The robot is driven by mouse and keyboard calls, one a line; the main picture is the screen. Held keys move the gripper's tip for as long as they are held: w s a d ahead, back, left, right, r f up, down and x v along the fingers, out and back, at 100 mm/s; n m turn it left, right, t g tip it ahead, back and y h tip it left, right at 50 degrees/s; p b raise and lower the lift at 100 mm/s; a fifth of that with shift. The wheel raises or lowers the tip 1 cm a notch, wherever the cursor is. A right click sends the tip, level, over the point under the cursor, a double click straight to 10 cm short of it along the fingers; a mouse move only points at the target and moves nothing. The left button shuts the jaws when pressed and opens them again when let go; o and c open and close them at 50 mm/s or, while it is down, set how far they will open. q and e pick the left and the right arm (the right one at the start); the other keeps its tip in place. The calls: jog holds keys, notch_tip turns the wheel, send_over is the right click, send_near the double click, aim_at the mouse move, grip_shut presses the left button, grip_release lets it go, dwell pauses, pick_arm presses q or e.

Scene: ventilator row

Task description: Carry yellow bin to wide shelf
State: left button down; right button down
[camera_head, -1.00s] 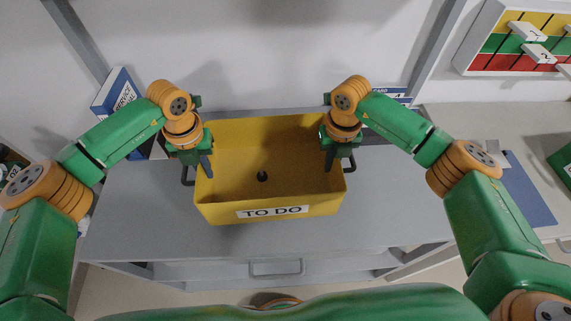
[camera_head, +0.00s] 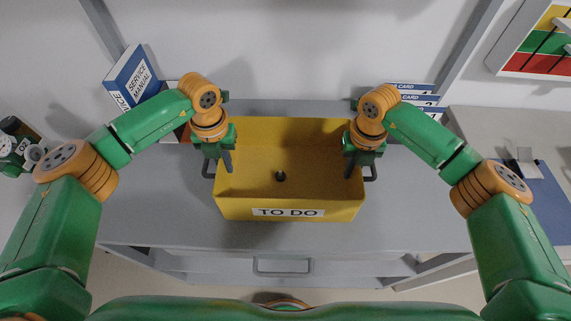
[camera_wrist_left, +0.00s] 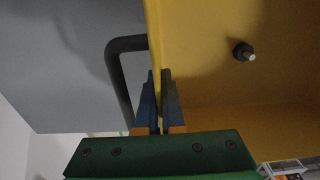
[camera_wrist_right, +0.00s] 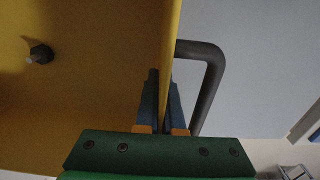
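The yellow bin (camera_head: 262,193) is open-topped, with a "TO DO" label on its front wall and a small dark part (camera_head: 280,176) on its floor. It is at the middle of the head view, over the grey shelf (camera_head: 150,215); I cannot tell whether it touches it. My left gripper (camera_head: 225,163) is at the bin's left wall, with fingers on both sides of that wall (camera_wrist_left: 153,40) in the left wrist view, by the dark handle. My right gripper (camera_head: 352,165) grips the right wall (camera_wrist_right: 171,40) the same way, by the other handle.
Blue service manuals (camera_head: 133,75) stand behind the left arm. Several blue-and-white cards (camera_head: 420,98) stand behind the right arm. A counter with a blue mat (camera_head: 535,195) is at the right. Bare grey surface lies left and right of the bin.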

pick_arm(q)
jog(key=c, duration=1.3)
grip_release()
jog(key=shift+f+p, duration=0.15)
jog(key=shift+p, duration=0.2)
pick_arm(e)
jog(key=c, duration=1.3)
grip_release()
jog(key=shift+f, duration=0.2)
pick_arm(q)
jog(key=shift+o, duration=1.3)
pick_arm(e)
jog(key=shift+o, duration=1.3)
pick_arm(q)
notch_tip(320, 180, up, 12)
jog(key=shift+f, duration=0.2)
jog(key=shift+r, duration=0.25)
pick_arm(e)
jog(key=shift+r, duration=0.3)
notch_tip(320, 180, up, 12)
jog(key=shift+f, duration=0.2)
pick_arm(q)
jog(key=shift+r, duration=0.1)
pick_arm(e)
jog(key=shift+r, duration=0.1)
